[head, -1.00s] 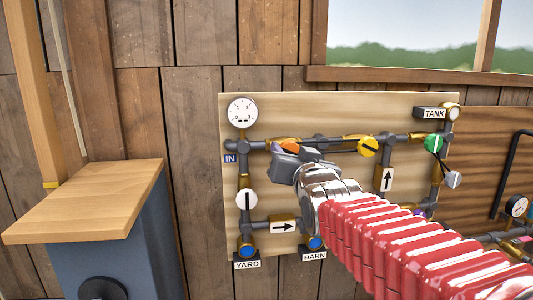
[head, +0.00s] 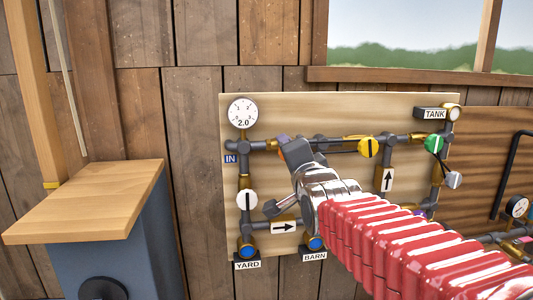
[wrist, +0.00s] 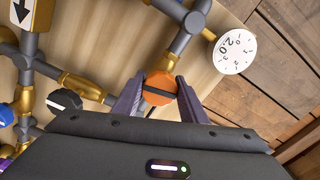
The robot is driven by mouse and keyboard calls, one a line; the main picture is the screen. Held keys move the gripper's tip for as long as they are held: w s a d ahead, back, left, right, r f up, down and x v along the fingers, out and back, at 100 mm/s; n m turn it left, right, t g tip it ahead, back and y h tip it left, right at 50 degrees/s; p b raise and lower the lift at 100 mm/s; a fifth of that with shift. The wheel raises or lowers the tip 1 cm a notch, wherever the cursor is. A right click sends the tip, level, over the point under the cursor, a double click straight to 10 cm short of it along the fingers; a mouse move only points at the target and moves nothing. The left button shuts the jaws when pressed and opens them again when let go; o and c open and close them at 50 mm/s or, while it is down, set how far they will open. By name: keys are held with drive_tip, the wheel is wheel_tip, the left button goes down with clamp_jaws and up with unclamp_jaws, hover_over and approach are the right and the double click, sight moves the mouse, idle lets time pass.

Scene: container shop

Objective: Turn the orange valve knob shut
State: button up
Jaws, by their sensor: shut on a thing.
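The orange valve knob (wrist: 158,87) shows in the wrist view, with a dark bar across its face. The two purple-grey fingers of my gripper (wrist: 159,98) are shut on it, one on each side. In the head view my gripper (head: 287,148) is at the upper pipe on the panel, and hides most of the knob. The round white gauge (head: 242,113) at the panel's upper left reads 2.0; it also shows in the wrist view (wrist: 235,51).
A yellow knob (head: 368,147) and a green knob (head: 433,144) are further right on the upper pipe. A wooden-topped stand (head: 85,200) is at left.

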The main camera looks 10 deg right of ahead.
drive_tip(key=shift+f+m, duration=0.15)
drive_tip(key=shift+m, duration=1.05)
drive_tip(key=o, duration=1.1)
drive_tip(key=shift+c, duration=0.2)
drive_tip(key=shift+s, duration=0.1)
drive_tip(key=s, duration=1.3)
drive_tip(key=shift+s, duration=0.3)
